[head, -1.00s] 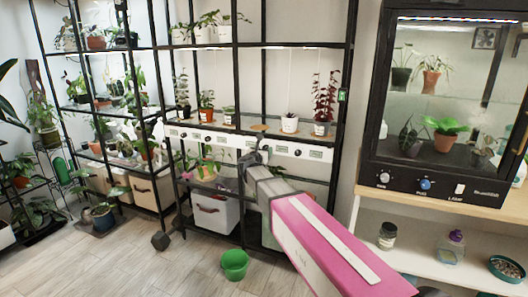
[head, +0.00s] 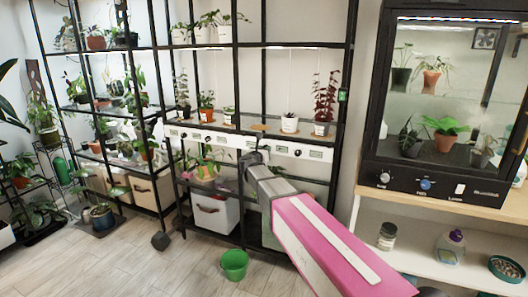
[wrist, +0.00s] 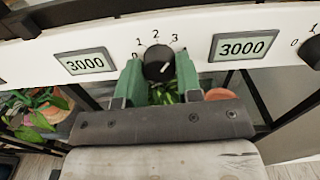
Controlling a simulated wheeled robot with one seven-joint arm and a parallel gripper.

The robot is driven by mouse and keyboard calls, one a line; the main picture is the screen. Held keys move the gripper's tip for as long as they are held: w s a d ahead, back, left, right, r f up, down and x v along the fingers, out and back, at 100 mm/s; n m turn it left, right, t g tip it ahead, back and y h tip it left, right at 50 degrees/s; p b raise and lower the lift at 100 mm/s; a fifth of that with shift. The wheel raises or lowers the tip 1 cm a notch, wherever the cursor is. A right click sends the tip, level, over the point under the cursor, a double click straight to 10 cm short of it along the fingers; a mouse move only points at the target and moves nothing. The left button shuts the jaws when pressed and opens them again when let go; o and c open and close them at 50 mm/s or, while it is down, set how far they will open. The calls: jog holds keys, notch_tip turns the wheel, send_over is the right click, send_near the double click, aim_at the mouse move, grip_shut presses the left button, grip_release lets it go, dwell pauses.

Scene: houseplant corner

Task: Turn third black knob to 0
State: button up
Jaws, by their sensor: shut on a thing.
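The black knob (wrist: 158,63) sits on a white panel strip (wrist: 215,22) in the wrist view, with 0, 1, 2, 3 printed in an arc around it. Its white mark slants up and right, roughly toward the 3. My gripper (wrist: 159,72) has its green fingers on both sides of the knob and is shut on it. In the head view my gripper (head: 257,152) is at the strip and hides this knob. Other black knobs show left of it (head: 208,139) and right of it (head: 298,153).
Displays reading 3000 flank the knob, left (wrist: 85,64) and right (wrist: 241,45). Potted plants (head: 290,122) stand on the shelf above the strip. A white bin (head: 213,211) is below, and a green bucket (head: 234,265) is on the floor. A glass cabinet (head: 440,110) stands at right.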

jog(key=n, duration=2.3)
jog(key=shift+r, duration=0.1)
dwell(0.4)
jog(key=o, duration=0.9)
jog(key=shift+o, duration=0.2)
jog(key=shift+s, duration=0.1)
jog(key=v, duration=1)
jog(key=shift+s, duration=0.3)
